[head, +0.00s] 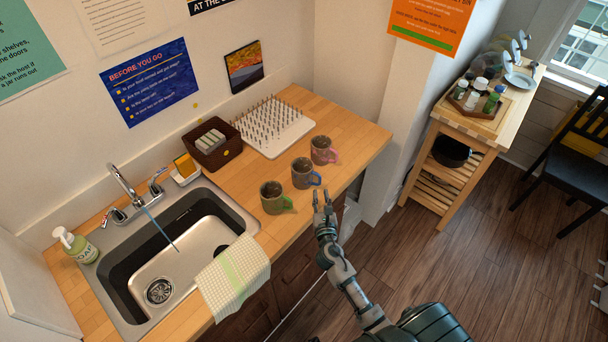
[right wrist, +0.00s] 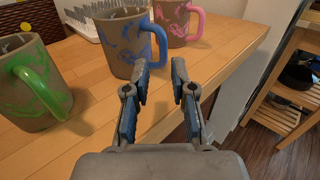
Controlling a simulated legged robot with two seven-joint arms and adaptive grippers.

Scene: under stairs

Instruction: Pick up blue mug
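The blue mug (head: 303,173), grey-brown with blue markings and a blue handle, stands upright on the wooden counter between two similar mugs. In the right wrist view the blue mug (right wrist: 124,42) is just ahead and left of the fingers, its handle (right wrist: 156,42) facing them. My right gripper (head: 323,196) is at the counter's front edge, close to the blue handle. The right wrist view shows this gripper (right wrist: 164,75) open, with nothing between its fingers. My left gripper is not in view.
A green-handled mug (head: 272,197) stands left of the blue mug and a pink-handled mug (head: 323,150) right of it. Behind are a white peg drying rack (head: 271,127) and a brown box (head: 213,146). A sink (head: 166,262) with a draped towel (head: 233,281) lies left.

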